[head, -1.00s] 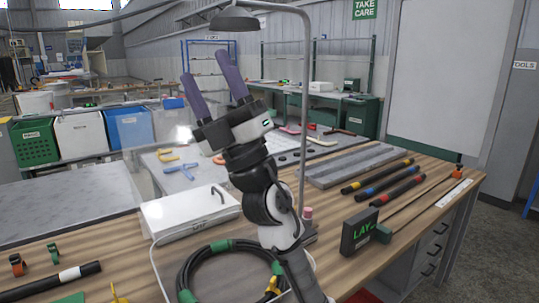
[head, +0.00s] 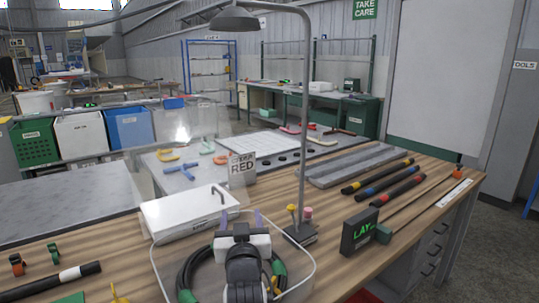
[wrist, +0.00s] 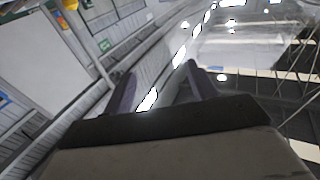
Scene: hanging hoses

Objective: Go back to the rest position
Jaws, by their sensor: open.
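My gripper (head: 243,217) is low at the front middle of the head view, above the bench's near part. Its two purple fingers stand apart with nothing between them, and they also show spread in the wrist view (wrist: 158,84). The wrist view looks up at the ceiling lights and a wall. A coiled black hose (head: 187,270) with green bands lies on the wooden bench (head: 120,240). My arm hides part of the coil.
A white lidded box (head: 180,214) stands behind the coil. A lamp (head: 305,130) on a tall bent pole rises at the middle. A card reading RED (head: 242,168) stands behind the white box.

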